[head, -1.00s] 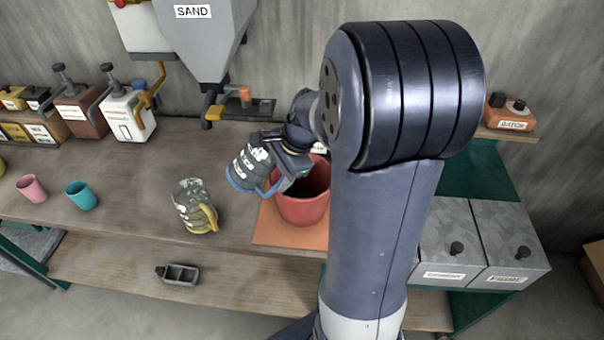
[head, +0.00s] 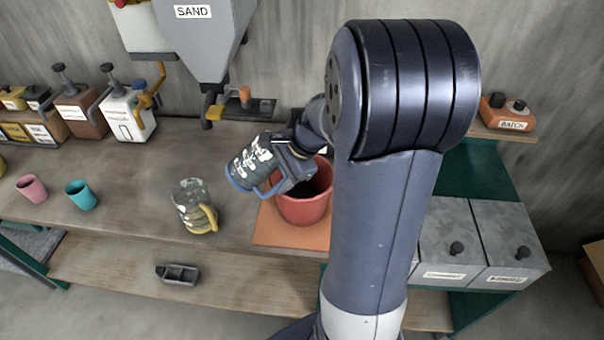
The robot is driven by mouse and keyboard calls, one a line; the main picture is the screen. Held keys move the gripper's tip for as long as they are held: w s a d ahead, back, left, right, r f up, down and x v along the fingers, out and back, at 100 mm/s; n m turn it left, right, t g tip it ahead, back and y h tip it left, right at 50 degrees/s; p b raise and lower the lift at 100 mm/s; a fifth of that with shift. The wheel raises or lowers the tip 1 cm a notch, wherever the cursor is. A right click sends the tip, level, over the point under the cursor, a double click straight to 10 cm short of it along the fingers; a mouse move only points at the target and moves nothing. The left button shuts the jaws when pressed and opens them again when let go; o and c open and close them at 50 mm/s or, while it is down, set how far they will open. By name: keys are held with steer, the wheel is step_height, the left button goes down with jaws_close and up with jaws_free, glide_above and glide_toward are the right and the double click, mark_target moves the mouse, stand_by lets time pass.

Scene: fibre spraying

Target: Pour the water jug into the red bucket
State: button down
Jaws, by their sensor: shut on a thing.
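A clear grey jug with a blue edge and blue handle (head: 249,163) is held tilted in my gripper (head: 292,168). My gripper is shut on it, on its right side. The jug hangs just left of and above the red bucket (head: 302,208), its blue-edged end toward the lower left. The bucket stands upright on an orange mat (head: 272,232); my gripper and arm cover part of its mouth. I cannot see any stream from the jug, nor what the bucket holds.
A second jug with a yellow handle (head: 190,205) stands on the bench left of the bucket. Pink (head: 32,189) and teal (head: 81,195) cups stand farther left. A sand hopper (head: 208,45) hangs behind. A small grey tray (head: 178,274) lies on the lower shelf.

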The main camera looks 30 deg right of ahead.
steer(key=shift+f+t+y+b, duration=0.45)
steer(key=shift+y+b, duration=0.45)
steer(key=shift+b, duration=0.65)
steer(key=shift+r+t+y+b, duration=0.25)
steer(key=shift+y+b, duration=0.4)
steer(key=shift+b, duration=0.15)
steer(key=shift+r+t+y+b, duration=0.2)
steer(key=shift+y+b, duration=0.45)
steer(key=shift+b, duration=0.1)
stand_by(0.6)
steer(key=shift+r+y+b, duration=0.1)
steer(key=shift+y+b, duration=0.2)
steer(key=shift+s+d+r+m+t+y+b, duration=0.1)
steer(key=shift+d+r+m+t+y+b, duration=0.05)
steer(key=shift+d+y, duration=0.25)
steer(key=shift+s+d+r+m+t+y+b, duration=0.1)
steer(key=shift+d+m+t+y+b, duration=0.05)
steer(key=shift+d+y, duration=0.2)
stand_by(0.7)
steer(key=shift+r+t+y+b, duration=0.3)
steer(key=shift+r+t+y, duration=0.1)
steer(key=shift+y, duration=0.65)
stand_by(0.8)
